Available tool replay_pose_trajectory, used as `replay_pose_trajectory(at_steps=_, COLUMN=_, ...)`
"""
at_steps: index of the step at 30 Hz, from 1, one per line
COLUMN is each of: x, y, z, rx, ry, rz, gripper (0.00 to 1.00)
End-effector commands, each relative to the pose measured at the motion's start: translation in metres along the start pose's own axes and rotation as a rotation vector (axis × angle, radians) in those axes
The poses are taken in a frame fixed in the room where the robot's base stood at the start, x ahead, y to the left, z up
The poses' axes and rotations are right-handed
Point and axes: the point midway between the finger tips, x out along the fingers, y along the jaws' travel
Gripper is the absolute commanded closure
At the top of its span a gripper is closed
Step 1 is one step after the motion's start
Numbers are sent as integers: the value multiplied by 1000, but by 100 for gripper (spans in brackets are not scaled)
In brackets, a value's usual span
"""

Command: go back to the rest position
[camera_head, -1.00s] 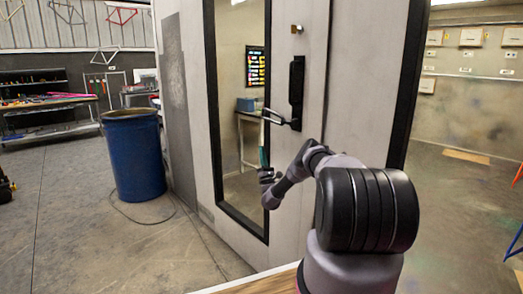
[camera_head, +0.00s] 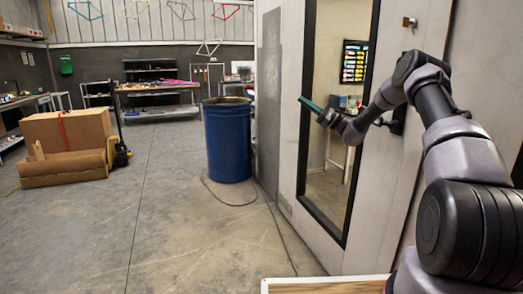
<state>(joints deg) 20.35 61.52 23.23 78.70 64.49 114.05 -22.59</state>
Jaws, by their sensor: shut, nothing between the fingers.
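My gripper (camera_head: 304,100) is at the end of my raised arm, in front of the door's tall glass panel. Its thin green fingers point left and slightly up. They are shut and hold nothing. The arm comes in from the lower right, bends at the top right and runs down and left to the gripper. The wrist is dark grey and black. The gripper appears clear of the door, though the exact gap cannot be told.
A pale door (camera_head: 284,150) with a black-framed window stands close behind the arm; its dark handle is mostly hidden. A blue barrel (camera_head: 228,142) stands left of it. Large cardboard boxes (camera_head: 68,132) stand by a pallet jack at left. A cable lies on the otherwise open floor.

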Motion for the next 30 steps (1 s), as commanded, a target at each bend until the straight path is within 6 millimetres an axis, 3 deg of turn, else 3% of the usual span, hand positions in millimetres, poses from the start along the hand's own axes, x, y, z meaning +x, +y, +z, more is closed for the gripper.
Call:
replay_pose_trajectory(at_steps=1, x=22, y=17, z=18, rx=-23, ry=47, rz=91, gripper=100)
replay_pose_trajectory(at_steps=6, x=62, y=79, z=61, rx=-101, ry=218, rz=363, gripper=100)
replay_pose_trajectory(at_steps=13, x=73, y=156, z=118, rx=-255, ry=457, rz=683, gripper=100)
replay_pose_trajectory(at_steps=20, x=47, y=218, z=177, rx=-452, ry=696, rz=939, gripper=100)
replay_pose_trajectory(at_steps=30, x=-27, y=283, z=264, rx=-805, ry=1024, rz=1199, gripper=100)
